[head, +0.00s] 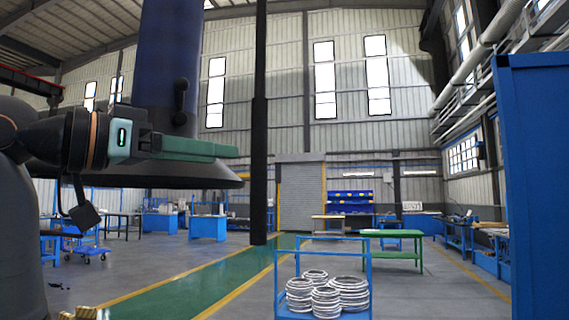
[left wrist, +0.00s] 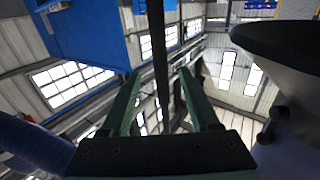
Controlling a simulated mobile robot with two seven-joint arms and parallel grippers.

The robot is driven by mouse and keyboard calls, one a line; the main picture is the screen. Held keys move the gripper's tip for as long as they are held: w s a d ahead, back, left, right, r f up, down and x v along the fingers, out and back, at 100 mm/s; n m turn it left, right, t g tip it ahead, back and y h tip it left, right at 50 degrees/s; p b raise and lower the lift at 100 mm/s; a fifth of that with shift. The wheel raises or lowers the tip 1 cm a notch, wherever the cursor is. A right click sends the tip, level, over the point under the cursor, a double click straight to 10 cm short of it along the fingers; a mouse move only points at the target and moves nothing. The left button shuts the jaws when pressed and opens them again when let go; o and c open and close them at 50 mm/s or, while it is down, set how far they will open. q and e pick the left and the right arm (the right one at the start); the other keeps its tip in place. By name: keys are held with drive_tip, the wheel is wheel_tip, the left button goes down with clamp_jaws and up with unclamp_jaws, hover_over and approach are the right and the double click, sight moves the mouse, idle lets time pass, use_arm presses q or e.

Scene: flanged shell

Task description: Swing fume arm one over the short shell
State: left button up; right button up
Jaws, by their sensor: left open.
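A fume arm shows in the head view as a thick dark-blue hose (head: 167,45) running down into a grey hood with a wide dark rim (head: 205,180). A small black handle (head: 180,96) sits on its side. I cannot tell which number this fume arm has. My left gripper (head: 236,150) is level in front of the hood, its green fingers overlapping it in the picture. In the left wrist view the fingers (left wrist: 159,73) are apart with nothing held between them. The hood rim (left wrist: 283,38) is to their right, with a dark handle (left wrist: 268,130) below. I cannot make out the short shell. My right gripper is not in view.
A dark post (head: 259,130) stands just right of the gripper. A blue cart (head: 322,239) with several stacked silver rings (head: 326,300) is in front. A large blue panel (head: 536,190) closes the right side. A green table (head: 390,253) and open floor lie beyond.

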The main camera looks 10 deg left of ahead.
use_arm(q)
drive_tip(key=p+x, duration=0.2)
drive_tip(key=x, duration=0.9)
drive_tip(key=shift+w+d, duration=0.2)
drive_tip(key=shift+w, duration=0.15)
drive_tip(key=shift+c, duration=0.4)
clamp_jaws()
idle(0.4)
